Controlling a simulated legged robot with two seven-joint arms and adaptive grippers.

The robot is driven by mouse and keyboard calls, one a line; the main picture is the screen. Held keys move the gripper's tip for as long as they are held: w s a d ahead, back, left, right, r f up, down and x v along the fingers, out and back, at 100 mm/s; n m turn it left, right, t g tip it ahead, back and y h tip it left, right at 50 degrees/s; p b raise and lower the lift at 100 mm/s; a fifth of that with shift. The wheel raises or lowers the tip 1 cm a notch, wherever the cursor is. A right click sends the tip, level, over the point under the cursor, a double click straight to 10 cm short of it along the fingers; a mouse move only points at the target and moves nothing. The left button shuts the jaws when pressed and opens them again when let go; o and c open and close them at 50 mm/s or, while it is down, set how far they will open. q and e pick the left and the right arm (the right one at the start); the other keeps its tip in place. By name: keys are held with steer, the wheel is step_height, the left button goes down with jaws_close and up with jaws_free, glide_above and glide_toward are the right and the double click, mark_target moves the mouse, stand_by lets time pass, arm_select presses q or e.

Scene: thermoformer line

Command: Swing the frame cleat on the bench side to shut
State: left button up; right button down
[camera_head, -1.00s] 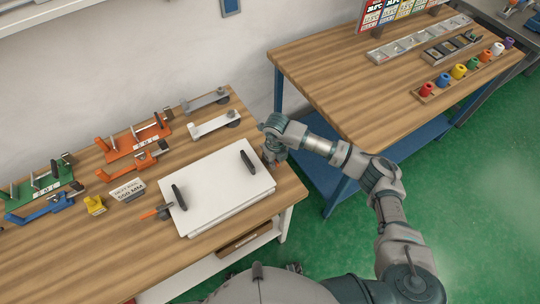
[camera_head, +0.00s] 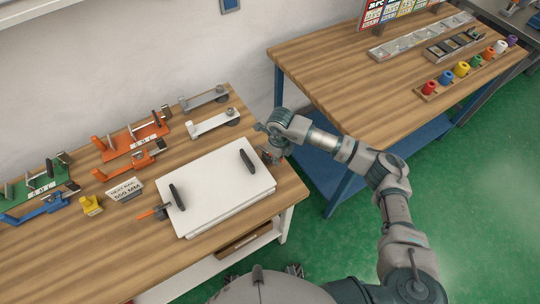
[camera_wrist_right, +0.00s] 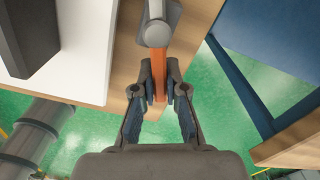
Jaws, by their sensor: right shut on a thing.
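The white frame plate (camera_head: 222,195) with two black handles lies on the wooden bench. At its right edge is a cleat with a grey pivot (camera_wrist_right: 157,32) and an orange lever (camera_wrist_right: 153,112), seen in the right wrist view. My right gripper (camera_wrist_right: 159,92) is shut around that lever, with a finger on each side. In the head view my right gripper (camera_head: 270,155) is at the plate's right edge and hides most of this cleat. Another cleat with an orange lever (camera_head: 154,213) is on the plate's left side, its lever pointing left, away from the plate. My left gripper is out of view.
Orange, green, blue and grey clamp fixtures stand along the bench's back and left, with a yellow block (camera_head: 91,205) and a label card (camera_head: 125,190). A second table (camera_head: 350,75) stands to the right across a gap. The bench's front right corner is bare.

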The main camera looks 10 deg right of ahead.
steer(key=n+b, duration=0.1)
steer(key=w+n+b, duration=0.1)
steer(key=shift+d+f+n, duration=0.2)
steer(key=shift+d+n, duration=0.2)
steer(key=shift+w+d+n, duration=0.1)
steer(key=shift+n, duration=0.2)
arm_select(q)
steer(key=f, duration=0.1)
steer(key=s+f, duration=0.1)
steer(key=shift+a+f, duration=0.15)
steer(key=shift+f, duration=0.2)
arm_select(e)
steer(key=shift+r, duration=0.15)
